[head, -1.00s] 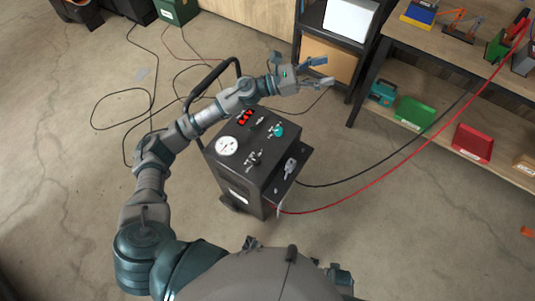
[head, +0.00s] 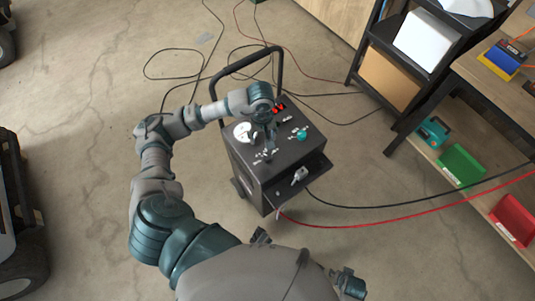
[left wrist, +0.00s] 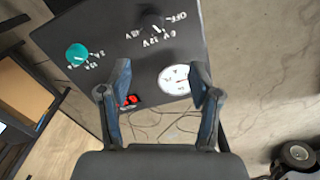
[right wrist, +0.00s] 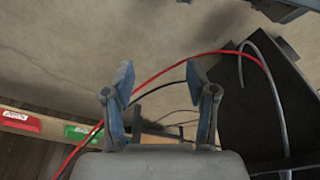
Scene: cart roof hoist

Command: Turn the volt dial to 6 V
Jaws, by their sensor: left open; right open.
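The volt dial (left wrist: 152,22) is a black knob on the dark charger box (head: 245,180), with white OFF, 6 V and 12 V marks beside it in the left wrist view. I cannot tell which mark it points to. My left gripper (left wrist: 160,82) is open and empty; its fingers point towards the panel, with the dial beyond the fingertips and apart from them. In the head view the left gripper (head: 269,140) hangs over the panel and hides part of it. My right gripper (right wrist: 160,76) is open and empty, away from the panel.
A teal knob (left wrist: 77,54), a round white gauge (left wrist: 175,79) and a red display (left wrist: 130,100) share the panel. The box has a tall handle (head: 281,70). Red (head: 400,224) and black (head: 400,207) cables run right to shelves. Open floor lies left.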

